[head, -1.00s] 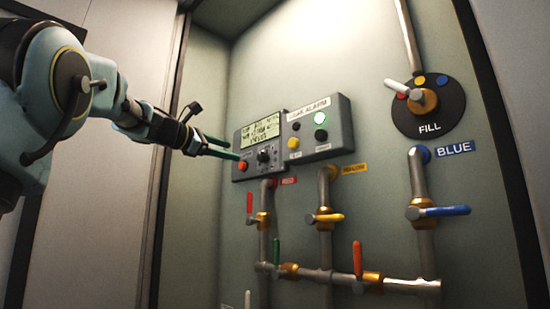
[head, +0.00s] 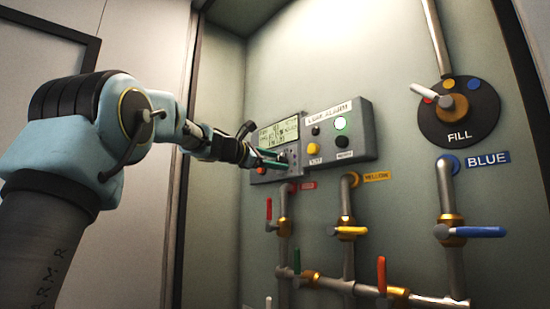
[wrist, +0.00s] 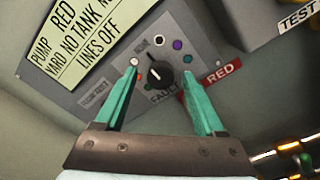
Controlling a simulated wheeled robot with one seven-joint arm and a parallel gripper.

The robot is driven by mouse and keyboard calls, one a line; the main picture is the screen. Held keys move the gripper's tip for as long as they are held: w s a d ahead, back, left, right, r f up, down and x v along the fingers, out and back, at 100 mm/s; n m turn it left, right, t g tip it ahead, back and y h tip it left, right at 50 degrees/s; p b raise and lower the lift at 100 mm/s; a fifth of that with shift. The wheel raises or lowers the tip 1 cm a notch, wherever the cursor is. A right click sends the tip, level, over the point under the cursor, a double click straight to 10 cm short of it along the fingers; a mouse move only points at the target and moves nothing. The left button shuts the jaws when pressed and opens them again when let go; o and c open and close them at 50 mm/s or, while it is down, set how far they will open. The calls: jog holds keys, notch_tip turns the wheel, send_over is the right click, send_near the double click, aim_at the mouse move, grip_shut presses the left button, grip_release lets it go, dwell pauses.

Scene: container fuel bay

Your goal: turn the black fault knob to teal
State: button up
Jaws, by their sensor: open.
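The black fault knob (wrist: 159,73) is in the upper middle of the wrist view, on a grey panel above the word FAULT. In the head view my gripper (head: 282,161) is at the panel's lower part and hides most of the knob.
A display (wrist: 80,35) sits beside the knob. The leak alarm box (head: 340,132) adjoins on the right. Below are pipes with a red-handled valve (head: 268,210) and a yellow-handled valve (head: 350,231). A FILL dial (head: 459,115) is at upper right.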

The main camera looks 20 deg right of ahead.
grip_shut()
dwell(0.6)
